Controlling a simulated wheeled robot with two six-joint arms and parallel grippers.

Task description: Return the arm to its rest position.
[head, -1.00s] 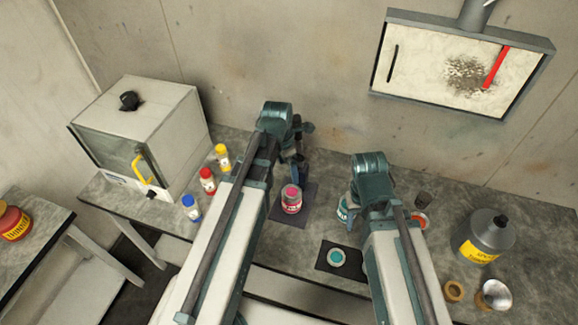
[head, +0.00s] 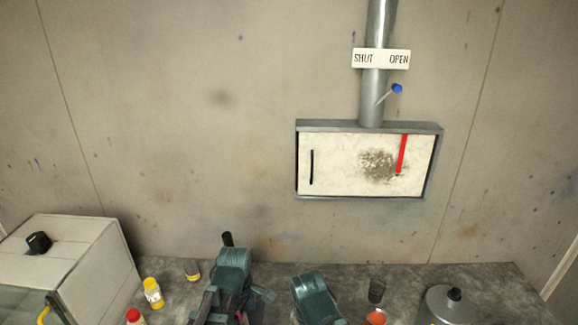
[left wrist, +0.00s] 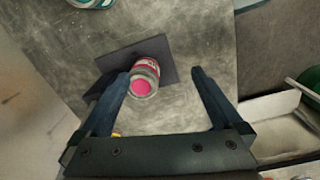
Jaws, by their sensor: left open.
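In the left wrist view, my left gripper (left wrist: 161,74) is open. A can with a pink top (left wrist: 144,78) stands between and beyond its fingertips, close to one finger; I cannot tell whether they touch. The can is on a dark square mat (left wrist: 166,57). In the head view, the upper part of my left arm (head: 233,275) shows at the bottom, and its gripper and the can are out of sight. My right arm (head: 315,300) shows beside it, and its gripper is hidden.
A white cabinet (head: 75,265) stands at left, with a yellow bottle (head: 152,292) and red bottle (head: 133,316) beside it. A filter panel (head: 340,165) and duct with a blue-tipped lever (head: 396,89) are on the wall.

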